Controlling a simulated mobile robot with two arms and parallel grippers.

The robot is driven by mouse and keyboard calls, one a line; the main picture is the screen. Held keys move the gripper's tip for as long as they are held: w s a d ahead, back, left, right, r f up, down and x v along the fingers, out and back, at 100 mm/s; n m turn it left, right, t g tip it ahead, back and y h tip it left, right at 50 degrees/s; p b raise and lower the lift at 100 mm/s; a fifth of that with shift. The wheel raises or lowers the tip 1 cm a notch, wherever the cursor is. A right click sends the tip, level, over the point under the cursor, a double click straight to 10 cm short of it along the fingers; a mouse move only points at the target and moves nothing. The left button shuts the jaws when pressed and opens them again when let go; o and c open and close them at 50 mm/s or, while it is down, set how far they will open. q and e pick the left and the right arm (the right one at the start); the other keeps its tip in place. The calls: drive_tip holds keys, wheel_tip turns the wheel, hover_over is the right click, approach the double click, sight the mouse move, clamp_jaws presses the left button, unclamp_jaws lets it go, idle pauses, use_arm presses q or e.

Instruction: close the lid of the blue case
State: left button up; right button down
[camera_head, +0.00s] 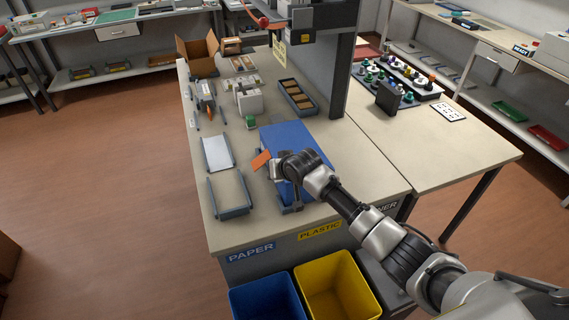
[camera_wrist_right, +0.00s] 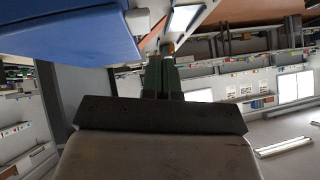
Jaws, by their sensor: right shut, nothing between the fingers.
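The blue case (camera_head: 287,134) is near the front of the table, a broad flat blue panel facing up. My right arm covers its middle, and I cannot tell how far the lid stands open. In the right wrist view a blue slab (camera_wrist_right: 70,32) of the case fills the top left. My right gripper (camera_head: 272,169) is at the case's left side, its fingers shut and empty. In the wrist view the fingers (camera_wrist_right: 163,72) are together beside the slab's right end; contact is unclear. My left gripper is not in view.
An orange piece (camera_head: 261,160) shows beside the gripper. A white-topped tray (camera_head: 218,152) and a grey frame (camera_head: 229,196) lie left of the case. A dark column (camera_head: 336,70) stands behind. Blue (camera_head: 267,301) and yellow (camera_head: 338,287) bins stand below the front edge.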

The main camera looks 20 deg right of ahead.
drive_tip(key=a+b+v, duration=0.2)
drive_tip(key=v, duration=0.7)
drive_tip(key=s+a+f+n+g, duration=0.1)
drive_tip(key=s+f, duration=0.3)
drive_tip(key=s, duration=0.3)
drive_tip(key=s+f+n+g, duration=0.1)
drive_tip(key=s+f, duration=0.2)
drive_tip(key=s, duration=0.4)
drive_tip(key=s+d+f+g+h, duration=0.1)
drive_tip(key=s+d+g, duration=0.1)
drive_tip(key=s, duration=0.8)
drive_tip(key=s+d+f+g+h, duration=0.1)
drive_tip(key=s+d, duration=0.1)
drive_tip(key=s, duration=0.8)
wheel_tip(320, 180, down, 29)
drive_tip(key=s+n+g+b, duration=0.1)
drive_tip(key=s+g+b, duration=0.1)
drive_tip(key=b, duration=0.1)
drive_tip(key=s+d+f+g+b, duration=0.1)
drive_tip(key=s+d+f+b, duration=0.1)
drive_tip(key=s+f, duration=1.4)
wheel_tip(320, 180, down, 3)
drive_tip(key=shift+d+f+b, duration=0.1)
drive_tip(key=shift+d+b, duration=0.2)
drive_tip(key=shift+b, duration=0.15)
